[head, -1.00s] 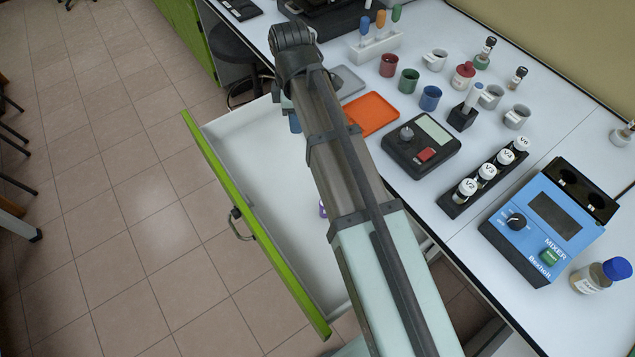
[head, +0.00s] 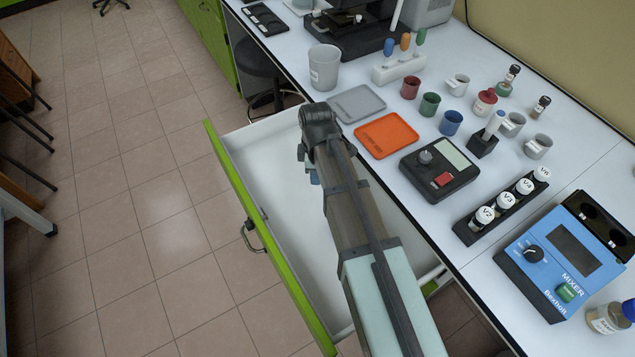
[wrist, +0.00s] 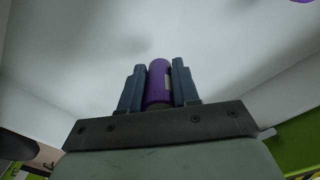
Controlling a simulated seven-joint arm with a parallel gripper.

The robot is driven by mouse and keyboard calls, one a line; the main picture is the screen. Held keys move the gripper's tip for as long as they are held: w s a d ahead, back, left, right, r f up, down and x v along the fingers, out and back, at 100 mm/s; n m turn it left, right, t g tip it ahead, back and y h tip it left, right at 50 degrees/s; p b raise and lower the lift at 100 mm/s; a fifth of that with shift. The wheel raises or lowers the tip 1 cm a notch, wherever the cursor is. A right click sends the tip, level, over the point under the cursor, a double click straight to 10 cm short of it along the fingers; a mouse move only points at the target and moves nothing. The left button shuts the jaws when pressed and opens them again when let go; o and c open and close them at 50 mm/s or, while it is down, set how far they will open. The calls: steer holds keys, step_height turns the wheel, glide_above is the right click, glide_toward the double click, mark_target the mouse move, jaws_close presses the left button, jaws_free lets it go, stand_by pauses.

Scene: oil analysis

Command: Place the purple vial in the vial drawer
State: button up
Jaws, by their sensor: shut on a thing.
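My gripper (wrist: 159,85) is shut on the purple vial (wrist: 158,82), which stands between its two blue-grey fingers in the wrist view. In the head view my gripper (head: 314,178) is over the white inside of the open vial drawer (head: 265,158), mostly behind my arm, and the vial is hidden there. Whether the vial touches the drawer floor I cannot tell. The drawer has a green front (head: 262,235) with a metal handle. A second purple thing (wrist: 302,1) shows at the top right edge of the wrist view.
The bench above the drawer holds a grey tray (head: 360,103), an orange tray (head: 386,135), a dark device (head: 440,170), a black rack of white-capped vials (head: 503,207) and a blue mixer (head: 565,255). The drawer's left part looks clear.

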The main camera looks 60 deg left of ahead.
mark_target(316, 189)
steer(key=shift+f, duration=2.5)
steer(key=shift+f, duration=0.15)
steer(key=o, duration=1)
step_height(316, 189, up, 12)
steer(key=shift+r, duration=0.15)
steer(key=shift+o, duration=0.3)
